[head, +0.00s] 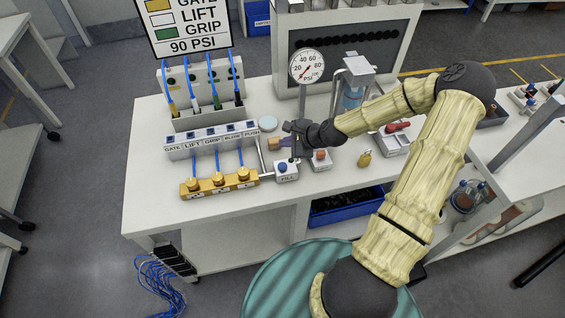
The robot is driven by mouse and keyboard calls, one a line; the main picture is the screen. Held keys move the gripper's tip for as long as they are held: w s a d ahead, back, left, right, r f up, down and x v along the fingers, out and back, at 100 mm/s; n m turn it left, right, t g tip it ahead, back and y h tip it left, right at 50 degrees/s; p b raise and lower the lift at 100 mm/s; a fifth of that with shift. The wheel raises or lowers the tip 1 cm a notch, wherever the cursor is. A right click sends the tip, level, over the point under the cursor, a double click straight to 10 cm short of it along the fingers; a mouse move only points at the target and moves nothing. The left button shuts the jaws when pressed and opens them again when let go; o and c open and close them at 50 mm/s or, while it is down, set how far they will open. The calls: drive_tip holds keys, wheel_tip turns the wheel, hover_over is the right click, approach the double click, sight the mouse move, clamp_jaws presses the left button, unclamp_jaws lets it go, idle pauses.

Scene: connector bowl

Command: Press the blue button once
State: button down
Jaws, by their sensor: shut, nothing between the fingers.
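The blue button (282,167) sits on top of a small white box labelled FILL (287,176), on the white table in front of my gripper. My gripper (275,143) is at the end of the arm, reaching left, a little behind the button in the picture. It is shut and empty. Its fingers look apart from the button, but its exact height above the table is hard to tell.
A similar white box with an orange button (320,154) stands just right of the FILL box. A brass manifold (219,183) with blue hoses is left, below a labelled grey block (211,141). A pressure gauge (306,66) stands behind.

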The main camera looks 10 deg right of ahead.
drive_tip(key=shift+f, duration=0.15)
drive_tip(key=b, duration=0.7)
hover_over(285, 166)
wheel_tip(285, 166, down, 7)
drive_tip(key=shift+s+f, duration=0.1)
drive_tip(key=shift+f, duration=0.7)
idle(1.2)
drive_tip(key=shift+f, duration=0.4)
drive_tip(key=shift+f+b, duration=0.5)
drive_tip(key=shift+b, duration=0.05)
idle(0.7)
drive_tip(key=shift+r, duration=0.1)
drive_tip(key=shift+r+p, duration=0.85)
